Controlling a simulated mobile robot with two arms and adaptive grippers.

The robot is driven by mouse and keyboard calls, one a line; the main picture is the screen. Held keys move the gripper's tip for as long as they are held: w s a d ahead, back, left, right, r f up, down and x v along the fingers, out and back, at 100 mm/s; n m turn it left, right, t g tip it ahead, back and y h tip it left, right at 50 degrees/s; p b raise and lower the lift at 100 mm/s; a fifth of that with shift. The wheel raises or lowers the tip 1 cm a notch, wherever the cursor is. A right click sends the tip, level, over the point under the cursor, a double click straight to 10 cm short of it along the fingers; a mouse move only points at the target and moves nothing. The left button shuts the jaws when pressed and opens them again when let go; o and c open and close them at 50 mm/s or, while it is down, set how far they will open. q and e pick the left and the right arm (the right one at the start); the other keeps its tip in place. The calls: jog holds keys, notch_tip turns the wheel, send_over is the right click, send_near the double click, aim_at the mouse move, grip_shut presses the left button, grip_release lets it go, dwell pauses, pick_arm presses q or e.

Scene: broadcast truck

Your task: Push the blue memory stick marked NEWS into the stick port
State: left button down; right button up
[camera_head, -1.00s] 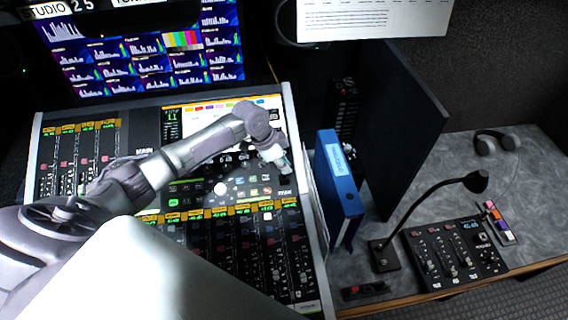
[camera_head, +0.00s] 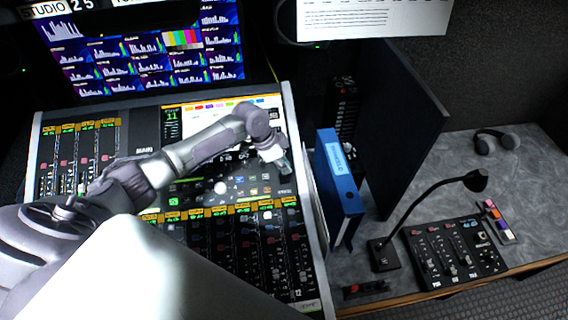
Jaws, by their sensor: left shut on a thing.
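My left arm reaches in from the left across the mixing console (camera_head: 35,150). My left gripper (camera_head: 285,168) points down over the console's right part, near its right edge. It is shut on the blue memory stick, which the fingers almost wholly hide. I cannot read its NEWS mark. I cannot make out the stick port; it is too small or hidden by the gripper, so I cannot tell whether the stick touches it. My right gripper is not in view.
A blue binder (camera_head: 338,185) stands just right of the console, beside a dark upright panel (camera_head: 400,130). A gooseneck microphone (camera_head: 430,215), a small mixer (camera_head: 455,253), coloured items (camera_head: 497,220) and headphones (camera_head: 497,140) are on the grey desk (camera_head: 420,180). A multiview screen (camera_head: 150,50) stands behind.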

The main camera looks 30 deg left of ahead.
pick_arm(q)
jog(key=shift+f+b, duration=0.6)
jog(key=shift+f, duration=0.4)
jog(key=c, duration=1.1)
grip_release()
jog(key=shift+c, duration=0.2)
jog(key=v, duration=1.2)
jog(key=shift+f, duration=0.1)
